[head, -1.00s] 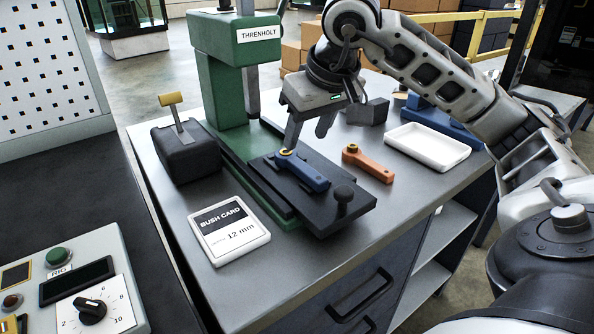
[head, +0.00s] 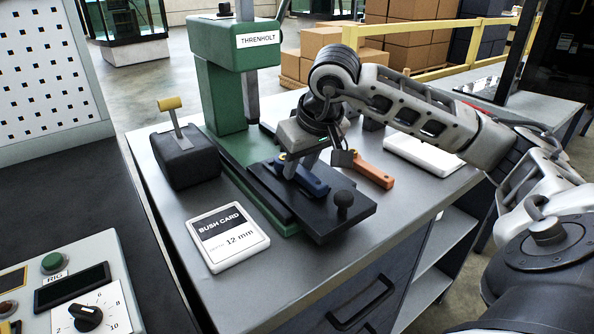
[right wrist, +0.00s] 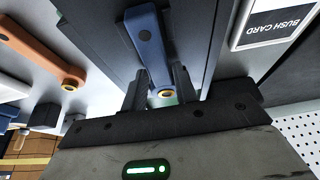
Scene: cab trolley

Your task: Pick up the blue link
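The blue link (head: 315,187) lies on the dark plate (head: 345,222) of the green press. It also shows in the right wrist view (right wrist: 147,36), with a brass-coloured bush in its near end. My right gripper (head: 299,170) is low over the link, fingers pointing down near the bush end. In the right wrist view my right gripper (right wrist: 160,75) has its two fingers apart, one on each side of the link, with gaps visible. The head view partly hides the link behind the fingers. My left gripper is not in view.
An orange link (head: 373,176) lies right of the plate. A white tray (head: 424,155) is behind it. The green press (head: 226,95) column rises at the back. A black lever box (head: 186,160) and a bush card (head: 229,237) are to the left.

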